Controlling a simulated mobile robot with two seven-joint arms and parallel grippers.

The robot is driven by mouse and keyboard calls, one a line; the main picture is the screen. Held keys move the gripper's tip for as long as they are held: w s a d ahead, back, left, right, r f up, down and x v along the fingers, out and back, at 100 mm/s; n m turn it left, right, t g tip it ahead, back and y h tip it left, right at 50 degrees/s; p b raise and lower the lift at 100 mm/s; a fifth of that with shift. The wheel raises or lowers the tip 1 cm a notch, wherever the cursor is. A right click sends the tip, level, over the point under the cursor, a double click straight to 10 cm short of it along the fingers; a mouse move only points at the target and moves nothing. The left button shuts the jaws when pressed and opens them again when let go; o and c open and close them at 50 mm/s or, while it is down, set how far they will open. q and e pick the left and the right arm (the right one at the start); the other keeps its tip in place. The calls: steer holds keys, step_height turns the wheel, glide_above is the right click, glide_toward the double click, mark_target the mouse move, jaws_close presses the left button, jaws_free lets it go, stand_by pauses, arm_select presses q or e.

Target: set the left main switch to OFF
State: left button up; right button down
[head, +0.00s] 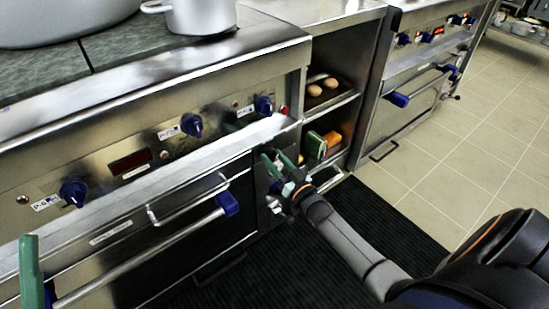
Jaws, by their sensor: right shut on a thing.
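My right gripper (280,172), with green fingers, is at the narrow front panel (262,196) between the left oven and the open shelves. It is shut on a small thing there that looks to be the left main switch. The fingers hide most of that switch, so its ON or OFF position cannot be read. A green finger of my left gripper (30,270) shows at the lower left edge, in front of the left oven. Its other finger is not clear, and I cannot tell if it is open.
Blue knobs (191,125) line the left stove front, above an oven handle (150,250) that sticks out. A large pot and a smaller pot (200,16) stand on top. Shelves hold brown eggs (314,90) and packages (316,145). The tiled floor (440,170) at right is clear.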

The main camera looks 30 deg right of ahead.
steer(key=n, duration=0.5)
steer(key=shift+f+y, duration=0.1)
steer(key=shift+y, duration=0.2)
steer(key=shift+d+n+y, duration=0.1)
steer(key=shift+n+y, duration=0.3)
steer(key=shift+n, duration=2.2)
steer(key=shift+c, duration=2)
jaws_free()
steer(key=shift+s, duration=0.1)
